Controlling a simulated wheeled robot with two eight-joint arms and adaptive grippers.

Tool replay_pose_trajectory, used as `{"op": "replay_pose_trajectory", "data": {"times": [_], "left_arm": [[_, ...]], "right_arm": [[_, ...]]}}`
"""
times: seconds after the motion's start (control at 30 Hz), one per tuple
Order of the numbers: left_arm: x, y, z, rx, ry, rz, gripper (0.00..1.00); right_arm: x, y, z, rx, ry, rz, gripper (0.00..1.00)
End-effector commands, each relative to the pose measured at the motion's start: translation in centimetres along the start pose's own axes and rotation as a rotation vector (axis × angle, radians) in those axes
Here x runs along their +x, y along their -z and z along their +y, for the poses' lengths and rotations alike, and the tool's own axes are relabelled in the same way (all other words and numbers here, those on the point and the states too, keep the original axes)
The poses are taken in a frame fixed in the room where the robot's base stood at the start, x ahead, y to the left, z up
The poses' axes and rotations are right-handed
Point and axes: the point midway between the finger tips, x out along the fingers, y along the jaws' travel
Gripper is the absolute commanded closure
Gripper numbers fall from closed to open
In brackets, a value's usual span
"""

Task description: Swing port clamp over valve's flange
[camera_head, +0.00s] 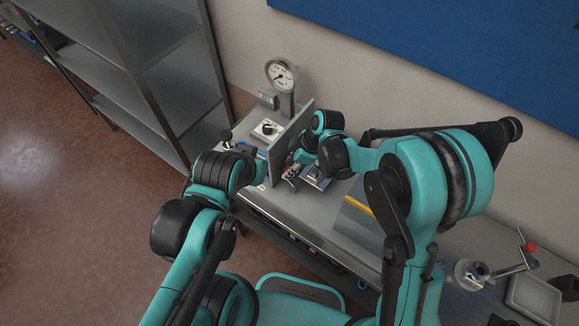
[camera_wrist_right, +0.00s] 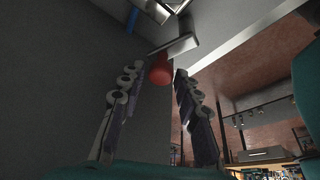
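In the right wrist view a red knob (camera_wrist_right: 161,70) sits at the end of a flat metal piece (camera_wrist_right: 174,47), probably part of the clamp. My right gripper (camera_wrist_right: 155,77) has its two fingers apart, one on each side of the knob near the fingertips; I cannot tell whether they touch it. In the head view my right gripper (camera_head: 295,174) is small, beside the upright grey panel (camera_head: 283,143). My left arm reaches to the panel's other side; its fingers cannot be made out. The valve's flange cannot be picked out clearly.
A round dial gauge (camera_head: 280,75) stands behind the panel, by a white box with a black knob (camera_head: 267,129). Grey shelving (camera_head: 150,75) stands at the left. On the bench's right are a red-knobbed fixture (camera_head: 529,248) and a grey tray (camera_head: 535,298).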

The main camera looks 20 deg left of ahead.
Motion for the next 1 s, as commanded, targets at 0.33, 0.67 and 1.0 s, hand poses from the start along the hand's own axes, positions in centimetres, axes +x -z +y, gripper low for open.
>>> {"op": "replay_pose_trajectory", "data": {"times": [0.33,0.67,1.0], "left_arm": [[0.0,0.0,0.0,0.000,0.000,0.000,1.00],[0.2,-0.1,0.0,0.000,0.000,0.000,1.00],[1.3,-0.9,0.0,0.000,0.000,0.000,1.00]], "right_arm": [[0.0,0.0,0.0,0.000,0.000,0.000,1.00],[0.0,-0.1,0.0,0.021,-0.009,0.000,1.00],[-0.1,-0.6,0.3,0.200,-0.083,0.000,1.00]]}}
